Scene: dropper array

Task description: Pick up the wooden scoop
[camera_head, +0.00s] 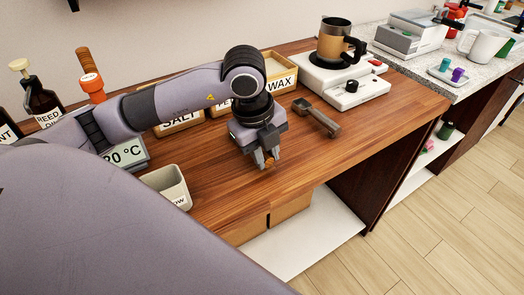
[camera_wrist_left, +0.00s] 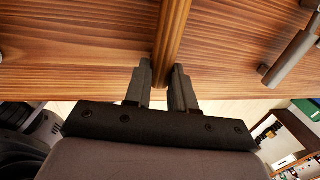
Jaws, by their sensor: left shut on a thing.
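My left gripper (camera_head: 266,163) is over the front part of the wooden counter, with its fingers pointing down. In the left wrist view, its two dark fingers (camera_wrist_left: 161,85) are shut on the wooden scoop, whose brown handle (camera_wrist_left: 173,30) runs up out of the picture between them. The scoop's bowl is not visible there. In the head view, the gripper hides nearly all of it; only a small brown bit shows between the fingertips. My right gripper is not in view.
Labelled boxes, including WAX (camera_head: 281,83), line the back. The right front counter is clear.

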